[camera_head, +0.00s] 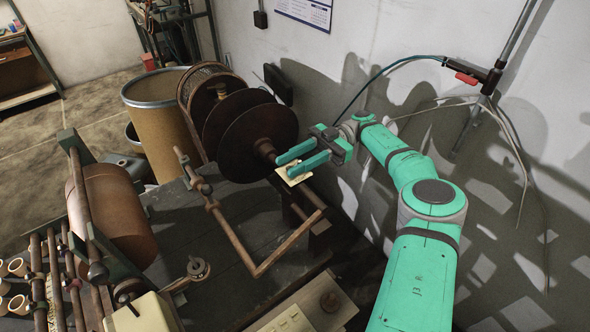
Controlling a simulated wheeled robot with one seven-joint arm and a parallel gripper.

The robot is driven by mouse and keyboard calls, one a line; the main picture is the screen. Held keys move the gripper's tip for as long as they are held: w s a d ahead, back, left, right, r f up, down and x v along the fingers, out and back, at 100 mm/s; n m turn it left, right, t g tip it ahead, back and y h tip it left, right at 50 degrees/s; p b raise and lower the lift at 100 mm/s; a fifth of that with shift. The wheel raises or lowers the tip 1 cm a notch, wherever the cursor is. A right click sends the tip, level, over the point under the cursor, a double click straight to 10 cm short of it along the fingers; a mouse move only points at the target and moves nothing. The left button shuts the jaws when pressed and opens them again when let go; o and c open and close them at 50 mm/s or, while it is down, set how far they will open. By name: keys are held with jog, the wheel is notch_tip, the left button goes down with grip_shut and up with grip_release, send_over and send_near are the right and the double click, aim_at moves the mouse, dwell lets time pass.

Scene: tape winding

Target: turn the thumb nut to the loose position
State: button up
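A brown spindle hub (264,147) sticks out from the front of a large dark disc (246,141) on the winding machine. The thumb nut cannot be clearly told apart from this hub at this size. My gripper (284,166) reaches in from the right with two green fingers pointing left. The fingers are apart, with a visible gap and nothing seen between them. Their tips are just right of and slightly below the hub. I cannot tell whether they touch it.
A bent brown bar (258,272) runs in front of the discs over the dark bench top (210,262). A cream card (290,174) is just below my fingers. A large drum (155,105) stands behind left, a brown roll (112,215) at left. The wall is close on the right.

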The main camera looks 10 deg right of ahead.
jog(key=s+a+r, duration=0.2)
jog(key=s+r, duration=0.9)
jog(key=s, duration=0.2)
jog(key=shift+s+a+r, duration=0.2)
jog(key=shift+s+a, duration=0.2)
jog(key=shift+f, duration=0.1)
jog(key=s+d+f+m+t+h, duration=0.1)
jog(key=s+d+f+m+t, duration=0.1)
jog(key=s+f+m+t, duration=0.5)
jog(key=s+d+f+m+t+h, duration=0.1)
jog(key=s+d+f+t, duration=0.3)
jog(key=f, duration=0.7)
jog(key=s+d+f+m+t, duration=0.1)
jog(key=s+f+m+t, duration=0.3)
jog(key=s+f+t, duration=0.35)
jog(key=s+a+f+m+t+h, duration=0.5)
jog(key=s+a+f+m+h, duration=0.4)
jog(key=a+h, duration=0.25)
jog(key=a+r+m+g+h, duration=0.1)
jog(key=a+r+h, duration=0.1)
jog(key=a, duration=0.4)
jog(key=shift+h, duration=0.55)
